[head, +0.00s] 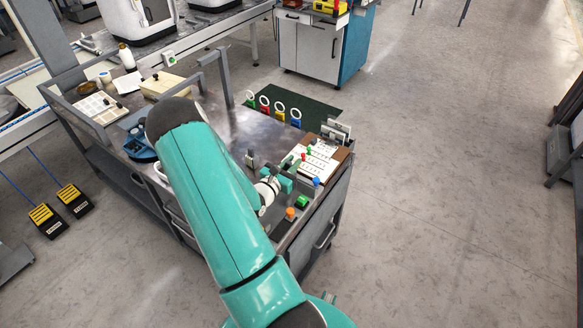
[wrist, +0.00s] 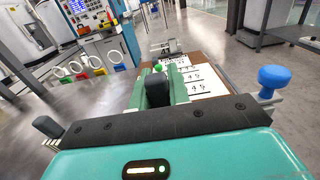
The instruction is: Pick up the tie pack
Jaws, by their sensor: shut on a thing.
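My gripper (head: 284,182) is low over the front right of the workbench, beside the clipboard.
The clipboard (head: 332,149) with printed sheets lies close by. Ringed coloured tags (head: 280,112) line the far edge. Open floor lies to the right.

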